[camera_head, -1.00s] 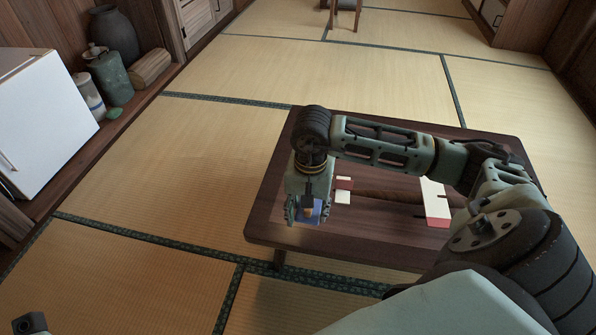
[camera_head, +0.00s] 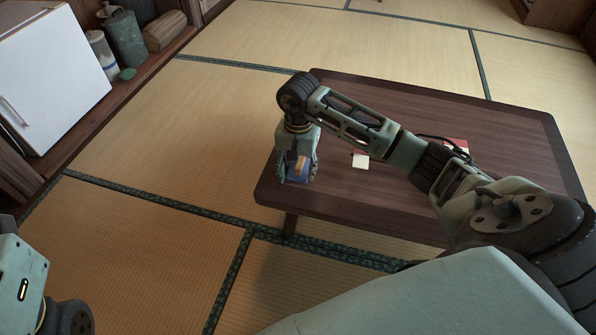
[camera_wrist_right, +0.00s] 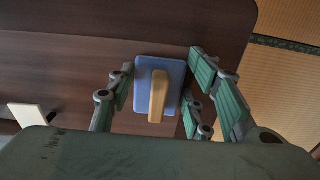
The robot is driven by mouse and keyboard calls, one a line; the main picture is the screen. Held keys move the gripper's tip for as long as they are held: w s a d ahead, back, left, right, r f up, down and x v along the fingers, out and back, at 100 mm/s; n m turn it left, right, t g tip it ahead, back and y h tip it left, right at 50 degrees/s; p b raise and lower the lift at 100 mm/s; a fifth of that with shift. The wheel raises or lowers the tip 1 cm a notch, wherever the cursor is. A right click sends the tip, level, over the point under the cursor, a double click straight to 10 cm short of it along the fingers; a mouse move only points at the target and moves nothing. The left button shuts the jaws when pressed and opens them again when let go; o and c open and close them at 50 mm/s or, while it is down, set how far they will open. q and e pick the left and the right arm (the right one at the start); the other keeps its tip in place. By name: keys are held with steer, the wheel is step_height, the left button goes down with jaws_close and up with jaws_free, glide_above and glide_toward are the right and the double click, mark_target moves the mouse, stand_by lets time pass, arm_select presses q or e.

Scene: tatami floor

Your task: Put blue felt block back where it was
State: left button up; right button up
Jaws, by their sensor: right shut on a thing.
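The blue felt block (camera_head: 300,178) has a tan wooden grip on top. My right gripper (camera_head: 298,172) is shut on it, over the near left corner of the low dark wooden table (camera_head: 470,110). In the right wrist view the block (camera_wrist_right: 144,82) sits between the green fingers of my right gripper (camera_wrist_right: 158,95), with its tan grip facing the camera and the tabletop behind it. I cannot tell whether the block touches the table. My left gripper is not in view; only part of my left arm shows at the lower left.
A small white piece (camera_head: 361,161) lies on the table right of my gripper. A red and white item (camera_head: 457,144) is partly hidden behind my right arm. The table's far side is clear. A white cabinet (camera_head: 50,70) and several jars stand at the left wall.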

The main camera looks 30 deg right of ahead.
steer(key=shift+f, duration=0.15)
steer(key=o, duration=1.1)
